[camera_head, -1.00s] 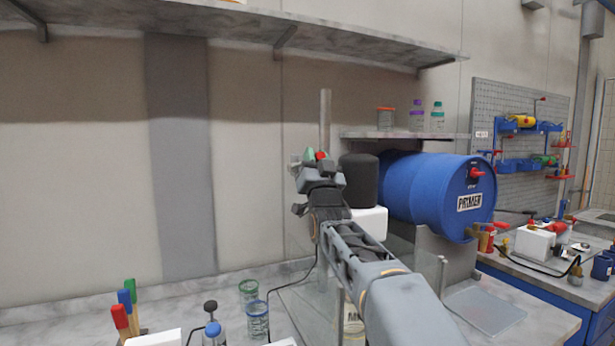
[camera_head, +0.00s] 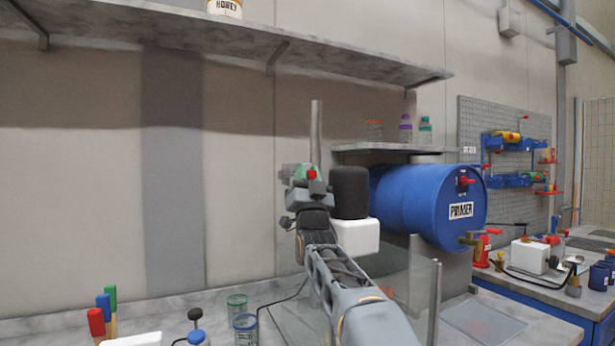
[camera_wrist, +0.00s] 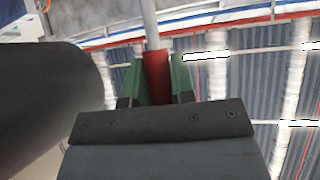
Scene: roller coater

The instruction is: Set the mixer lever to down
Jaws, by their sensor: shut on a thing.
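The mixer has a black rounded head (camera_head: 350,192) above a white block (camera_head: 358,236), with a clear-walled enclosure (camera_head: 422,290) below. In the wrist view the black head (camera_wrist: 45,100) fills the left side. My gripper (camera_head: 306,174) is raised just left of the black head. In the wrist view its green-padded fingers (camera_wrist: 157,80) are shut on the red lever handle (camera_wrist: 158,72). A grey rod (camera_wrist: 150,28) shows beyond the handle.
A blue PRIMER drum (camera_head: 420,205) lies right of the mixer, with a small shelf (camera_head: 390,148) of bottles behind. A metal post (camera_head: 316,140) rises behind my gripper. A long wall shelf (camera_head: 200,32) is overhead. Jars (camera_head: 245,330) stand on the bench at front left.

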